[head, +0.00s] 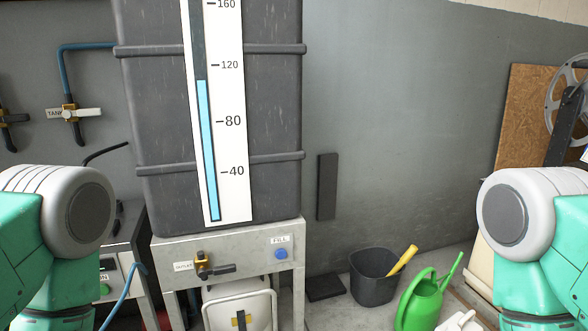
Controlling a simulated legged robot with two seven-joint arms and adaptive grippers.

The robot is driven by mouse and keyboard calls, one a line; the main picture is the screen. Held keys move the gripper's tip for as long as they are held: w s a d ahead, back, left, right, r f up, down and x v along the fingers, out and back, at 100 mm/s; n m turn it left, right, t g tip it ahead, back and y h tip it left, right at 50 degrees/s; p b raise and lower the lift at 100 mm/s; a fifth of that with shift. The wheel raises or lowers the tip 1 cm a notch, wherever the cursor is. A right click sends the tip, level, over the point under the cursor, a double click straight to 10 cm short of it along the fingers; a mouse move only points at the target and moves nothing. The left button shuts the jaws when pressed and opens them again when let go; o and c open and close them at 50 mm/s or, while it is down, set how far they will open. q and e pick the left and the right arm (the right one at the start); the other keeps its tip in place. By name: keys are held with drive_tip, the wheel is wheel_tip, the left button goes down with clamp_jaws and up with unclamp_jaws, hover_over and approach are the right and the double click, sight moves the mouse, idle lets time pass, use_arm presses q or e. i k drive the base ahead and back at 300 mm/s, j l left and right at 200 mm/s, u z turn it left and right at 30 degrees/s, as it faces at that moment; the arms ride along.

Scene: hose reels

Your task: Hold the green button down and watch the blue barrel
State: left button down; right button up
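A small green button (104,289) shows on the front of a grey cabinet at the lower left, just right of my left arm. A partly covered label ending in "ON" sits above it. No blue barrel is in view. A large dark grey tank (275,110) stands in the middle, with a white gauge strip (232,150) whose light blue column (207,150) reaches a little under 120. Parts of my two arms show at the left and right edges. Neither gripper is in view, and nothing is seen touching the green button.
The tank's metal stand (230,245) carries a blue button (281,253) labelled FILL and an outlet valve (203,266). A black bucket (374,278) and a green watering can (423,300) stand on the floor at the right. A blue hose (125,295) hangs by the cabinet.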

sight(105, 288)
drive_tip(key=u, duration=1.55)
